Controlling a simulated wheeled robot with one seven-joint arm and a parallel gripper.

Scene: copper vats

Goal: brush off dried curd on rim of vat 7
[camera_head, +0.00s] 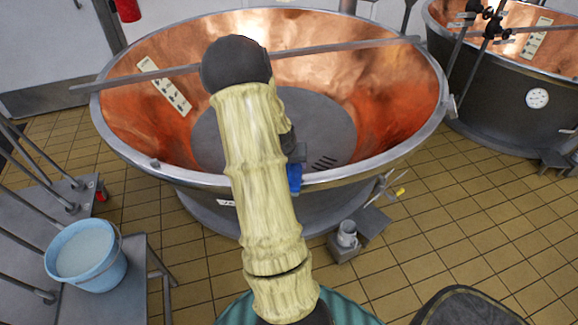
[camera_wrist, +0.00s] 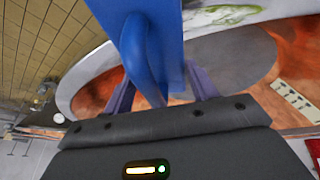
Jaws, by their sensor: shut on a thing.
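A large open copper-lined vat (camera_head: 395,100) stands in front of me with a broad grey metal rim. A small plate on its front is too small to read, so I cannot confirm its number. My gripper (camera_wrist: 160,92) is shut on a blue brush (camera_wrist: 150,40), gripping its handle between the two purple fingers. In the head view, a bit of blue (camera_head: 294,178) shows at the near rim, beside my sleeved arm, which hides most of my gripper. A pale, greenish-white patch (camera_wrist: 225,15) lies on the rim in the wrist view. The brush's working end is out of view; contact cannot be told.
A metal bar (camera_head: 340,48) spans the vat. A second vat (camera_head: 500,75) stands at the right. A light-blue bucket (camera_head: 85,258) sits on a grey platform (camera_head: 125,290) at left. A small fitting (camera_head: 346,235) sits below the rim. Tiled floor (camera_head: 450,235) is open at right.

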